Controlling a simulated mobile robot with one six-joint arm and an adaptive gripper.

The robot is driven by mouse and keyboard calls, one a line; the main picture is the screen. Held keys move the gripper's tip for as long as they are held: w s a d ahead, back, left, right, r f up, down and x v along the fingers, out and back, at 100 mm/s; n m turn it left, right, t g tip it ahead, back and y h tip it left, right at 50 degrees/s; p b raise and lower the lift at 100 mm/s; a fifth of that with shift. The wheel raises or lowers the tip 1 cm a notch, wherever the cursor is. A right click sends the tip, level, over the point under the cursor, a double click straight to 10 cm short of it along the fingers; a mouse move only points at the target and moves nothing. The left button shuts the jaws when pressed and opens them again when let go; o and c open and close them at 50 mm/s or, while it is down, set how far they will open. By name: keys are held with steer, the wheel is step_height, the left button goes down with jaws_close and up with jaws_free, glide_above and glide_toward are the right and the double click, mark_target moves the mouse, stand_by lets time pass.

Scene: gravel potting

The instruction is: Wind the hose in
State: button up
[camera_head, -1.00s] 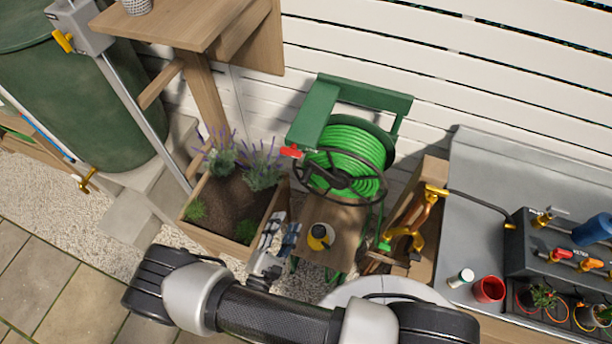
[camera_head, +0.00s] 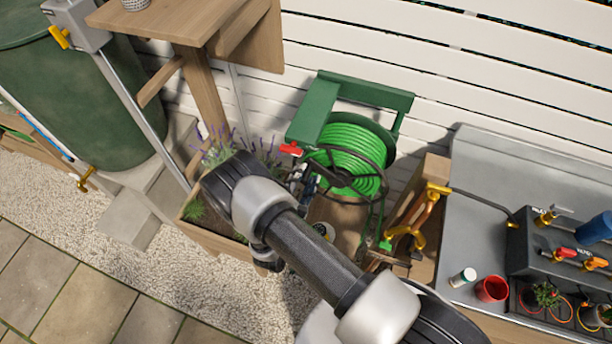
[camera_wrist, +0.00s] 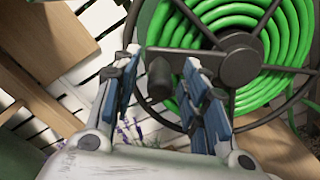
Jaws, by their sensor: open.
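The hose reel carries a bright green hose (camera_head: 358,150) coiled on its drum, under a green frame (camera_head: 375,93) against the white fence. A dark spoked handwheel is on its near face; its hub (camera_wrist: 238,62) shows in the wrist view. A dark stubby knob (camera_wrist: 159,79) sits on the wheel's left side. My gripper (camera_wrist: 165,92) is open and empty, with blue-padded fingers. In the picture the knob lies between the fingertips; I cannot tell whether it is beyond them. In the head view my gripper (camera_head: 303,183) is at the wheel's left edge, partly hidden by my arm.
A red handle (camera_head: 290,149) sticks out left of the reel. A planter with lavender (camera_head: 218,150) stands close on the left, partly behind my arm. Brass pipework (camera_head: 420,217) and a grey bench (camera_head: 475,190) with a red cup (camera_head: 491,289) are on the right.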

steer(key=shift+w+d, duration=0.2)
steer(key=shift+w, duration=0.3)
steer(key=shift+c, duration=0.6)
jaws_close()
